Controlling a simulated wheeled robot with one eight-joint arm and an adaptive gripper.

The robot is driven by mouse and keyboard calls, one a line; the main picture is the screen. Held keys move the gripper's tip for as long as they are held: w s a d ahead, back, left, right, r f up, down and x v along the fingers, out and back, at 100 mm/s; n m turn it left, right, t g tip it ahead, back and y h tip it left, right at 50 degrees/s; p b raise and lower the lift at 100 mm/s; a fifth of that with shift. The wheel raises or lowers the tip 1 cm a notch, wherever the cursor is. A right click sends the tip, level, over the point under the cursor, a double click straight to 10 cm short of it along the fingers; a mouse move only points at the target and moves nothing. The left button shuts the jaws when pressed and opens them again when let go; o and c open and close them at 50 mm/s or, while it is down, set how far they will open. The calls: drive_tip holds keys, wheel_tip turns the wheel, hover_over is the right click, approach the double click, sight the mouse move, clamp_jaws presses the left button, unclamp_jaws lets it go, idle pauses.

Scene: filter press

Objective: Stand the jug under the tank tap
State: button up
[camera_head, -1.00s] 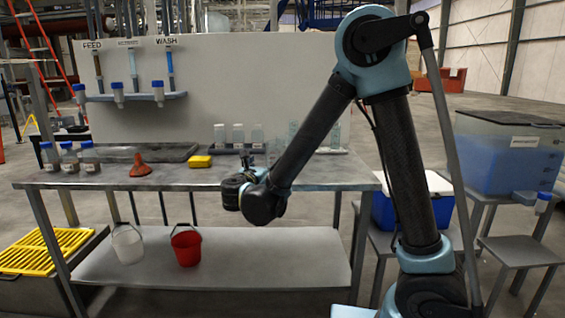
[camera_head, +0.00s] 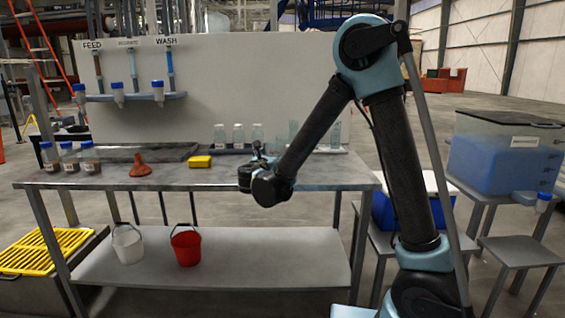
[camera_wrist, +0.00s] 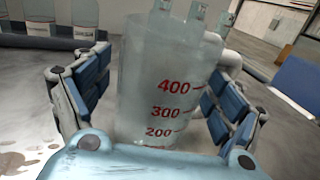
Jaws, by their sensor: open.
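The jug (camera_wrist: 165,85) is a clear beaker-like vessel with red marks 200, 300 and 400. In the wrist view it stands between the fingers of my open gripper (camera_wrist: 160,95), slightly tilted in the picture. I cannot tell whether either finger touches it. In the head view my gripper (camera_head: 260,152) is over the workbench (camera_head: 115,178), and the jug cannot be made out behind it. The tank (camera_head: 505,155), holding blue liquid, is at the far right. Its tap (camera_head: 543,203) points down at the front, above a low grey stand (camera_head: 518,252).
Clear bottles (camera_head: 238,136) stand behind my gripper on the bench. A yellow sponge (camera_head: 200,161), an orange funnel (camera_head: 139,166) and labelled bottles (camera_head: 70,158) are further left. A blue-and-white cooler (camera_head: 412,205) stands between bench and tank.

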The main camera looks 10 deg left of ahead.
drive_tip(key=shift+w, duration=0.25)
drive_tip(key=c, duration=1.3)
drive_tip(key=shift+r, duration=0.1)
